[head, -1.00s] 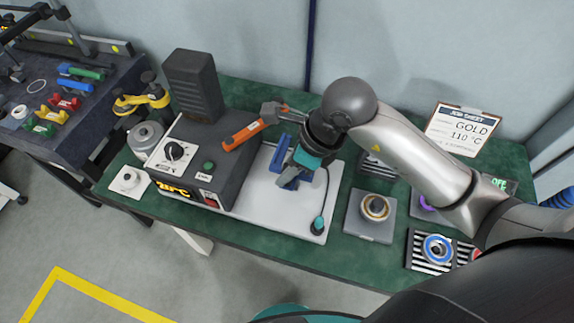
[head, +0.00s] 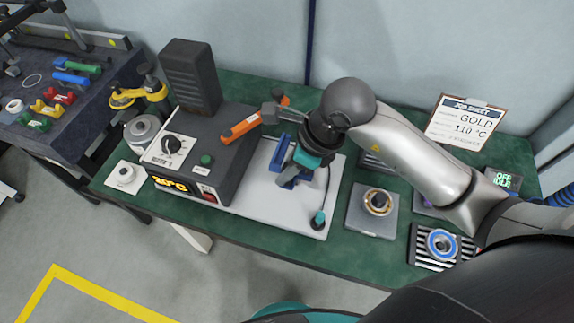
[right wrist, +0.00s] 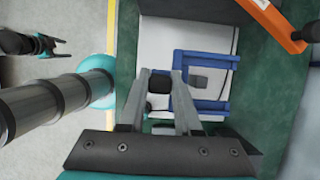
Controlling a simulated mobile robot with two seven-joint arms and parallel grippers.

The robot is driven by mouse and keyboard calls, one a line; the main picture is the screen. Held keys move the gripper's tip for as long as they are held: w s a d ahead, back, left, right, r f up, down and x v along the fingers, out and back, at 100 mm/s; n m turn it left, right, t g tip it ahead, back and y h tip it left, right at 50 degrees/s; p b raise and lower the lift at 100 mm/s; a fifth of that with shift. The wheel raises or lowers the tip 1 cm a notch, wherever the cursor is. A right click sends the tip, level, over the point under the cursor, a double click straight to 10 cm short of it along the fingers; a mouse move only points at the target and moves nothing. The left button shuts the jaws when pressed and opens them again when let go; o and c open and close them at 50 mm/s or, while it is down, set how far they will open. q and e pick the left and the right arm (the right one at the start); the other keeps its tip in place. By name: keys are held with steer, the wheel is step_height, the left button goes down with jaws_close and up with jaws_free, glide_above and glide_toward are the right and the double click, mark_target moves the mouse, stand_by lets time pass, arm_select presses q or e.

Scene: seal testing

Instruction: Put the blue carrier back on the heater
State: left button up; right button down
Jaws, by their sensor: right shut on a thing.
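The blue carrier (head: 287,170) is a blue frame under my right gripper (head: 300,168) in the head view. In the right wrist view, the blue carrier (right wrist: 207,103) is over the white plate (right wrist: 190,40). There my right gripper (right wrist: 161,78) is shut on a dark grip piece at the carrier's side. Whether the carrier touches the plate is unclear. The heater (head: 226,150) is a dark box with a knob, a lit display and a white base plate (head: 290,217). My left gripper (right wrist: 50,46) looks open and empty, away from the table, in the right wrist view.
A corded teal-and-black probe (head: 318,219) is at the plate's front right. Right of it are a grey block with a ring (head: 377,202) and a striped block with a blue bearing (head: 441,243). A job sheet (head: 465,120) stands behind.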

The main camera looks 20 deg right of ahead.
steer(key=shift+f+b, duration=4.1)
steer(key=shift+f, duration=0.65)
steer(key=shift+f+b, duration=0.55)
steer(key=shift+f, duration=0.05)
steer(key=c, duration=0.5)
jaws_free()
step_height(320, 180, up, 11)
steer(key=p, duration=0.8)
steer(key=shift+p, duration=0.35)
